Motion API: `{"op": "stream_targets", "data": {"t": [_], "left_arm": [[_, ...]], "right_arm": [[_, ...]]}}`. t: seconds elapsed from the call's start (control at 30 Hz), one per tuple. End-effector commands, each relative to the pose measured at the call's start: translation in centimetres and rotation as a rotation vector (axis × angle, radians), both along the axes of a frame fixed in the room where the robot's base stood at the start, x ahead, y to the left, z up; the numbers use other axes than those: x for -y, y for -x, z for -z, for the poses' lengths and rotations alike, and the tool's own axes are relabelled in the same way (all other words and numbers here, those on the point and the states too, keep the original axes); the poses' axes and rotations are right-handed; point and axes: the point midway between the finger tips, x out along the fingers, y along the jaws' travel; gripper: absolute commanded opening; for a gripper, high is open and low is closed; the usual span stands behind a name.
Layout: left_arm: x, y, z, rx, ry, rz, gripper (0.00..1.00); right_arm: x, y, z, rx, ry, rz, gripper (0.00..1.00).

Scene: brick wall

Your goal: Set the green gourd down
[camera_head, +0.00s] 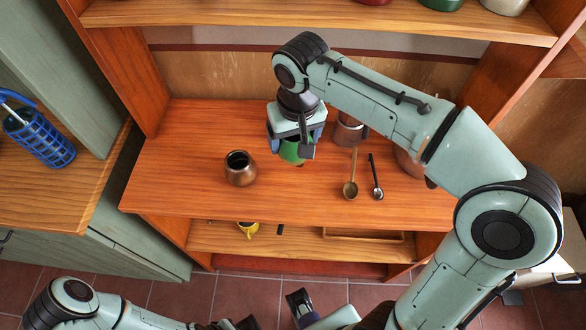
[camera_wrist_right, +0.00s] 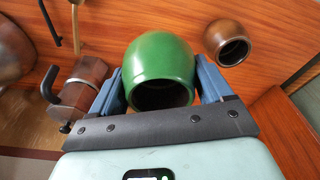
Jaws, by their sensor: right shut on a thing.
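The green gourd (camera_head: 291,151) is a rounded, glossy green pot-like thing with a dark round opening, seen best in the right wrist view (camera_wrist_right: 160,58). My right gripper (camera_head: 297,143) points down over the wooden shelf (camera_head: 190,165) and is shut on the gourd. In the right wrist view the blue-grey fingers of the gripper (camera_wrist_right: 163,85) press on both its sides. I cannot tell whether the gourd's underside touches the shelf. My left arm shows only in part at the bottom edge; whether its gripper (camera_head: 303,306) is open is unclear.
A brown-copper pot (camera_head: 240,170) stands left of the gourd. A moka-type pot (camera_head: 349,130) stands close behind on the right, with another copper pot (camera_head: 410,160) beyond it. A wooden spoon (camera_head: 351,186) and a dark ladle (camera_head: 376,180) lie right. The shelf's left front is bare.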

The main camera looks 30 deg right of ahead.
Motion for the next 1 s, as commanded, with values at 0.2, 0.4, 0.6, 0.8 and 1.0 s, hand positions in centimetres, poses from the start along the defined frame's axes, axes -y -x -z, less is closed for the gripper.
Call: {"op": "stream_targets", "data": {"t": [0.2,0.4,0.6,0.8,1.0], "left_arm": [[0.0,0.3,1.2,-0.003,0.000,0.000,0.00],[0.0,0.4,1.5,-0.004,0.000,0.000,0.00],[0.0,0.5,2.0,-0.006,0.000,0.000,0.00],[0.0,0.6,2.2,-0.007,0.000,0.000,0.00],[0.0,0.6,2.2,-0.007,0.000,0.000,0.00]], "right_arm": [[0.0,0.0,5.4,-0.002,0.001,0.001,0.43],[0.0,0.0,7.1,0.001,0.001,0.001,0.43],[0.0,0.0,10.1,-0.003,0.001,0.000,0.43],[0.0,-0.1,11.3,0.002,-0.001,0.001,0.43],[0.0,-0.1,11.3,0.002,-0.001,0.001,0.43]]}}
